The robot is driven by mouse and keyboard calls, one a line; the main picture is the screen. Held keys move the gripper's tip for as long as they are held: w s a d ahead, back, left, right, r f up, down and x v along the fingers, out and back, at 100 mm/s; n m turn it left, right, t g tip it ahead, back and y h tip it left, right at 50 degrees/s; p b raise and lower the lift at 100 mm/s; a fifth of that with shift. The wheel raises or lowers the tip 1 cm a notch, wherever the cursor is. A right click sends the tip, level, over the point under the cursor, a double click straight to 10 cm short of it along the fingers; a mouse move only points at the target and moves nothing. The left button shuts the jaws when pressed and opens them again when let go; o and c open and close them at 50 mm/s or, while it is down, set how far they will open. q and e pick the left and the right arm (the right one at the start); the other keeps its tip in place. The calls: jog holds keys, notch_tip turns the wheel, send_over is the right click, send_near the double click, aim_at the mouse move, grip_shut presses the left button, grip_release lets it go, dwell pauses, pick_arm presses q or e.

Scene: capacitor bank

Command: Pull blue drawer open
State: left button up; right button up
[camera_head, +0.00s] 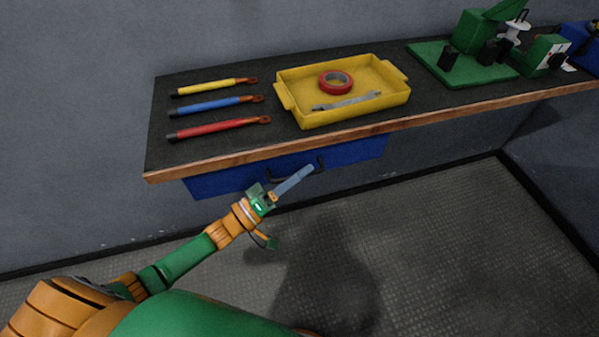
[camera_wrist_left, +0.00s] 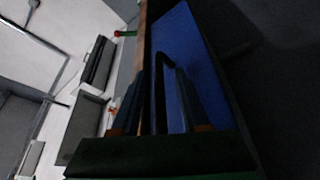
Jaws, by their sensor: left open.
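The blue drawer (camera_head: 355,153) sits under the workbench's front edge, and its blue front also fills the middle of the left wrist view (camera_wrist_left: 187,45). A dark bar handle (camera_head: 283,177) is on its front, partly hidden by my left gripper (camera_head: 308,170). In the left wrist view the two fingers of the left gripper (camera_wrist_left: 160,92) stand apart, with the dark handle (camera_wrist_left: 161,75) showing between them. The gripper is open; I cannot tell whether a finger touches the handle. The drawer front looks close under the bench edge. My right gripper is not in view.
On the workbench (camera_head: 230,146) lie yellow, blue and red-handled tools (camera_head: 218,128) and a yellow tray (camera_head: 345,115) with red tape and a wrench. A green device (camera_head: 480,60) stands at the right. The floor (camera_head: 440,230) before the drawer looks clear.

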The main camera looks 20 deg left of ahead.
pick_arm(q)
grip_shut()
dwell(1.4)
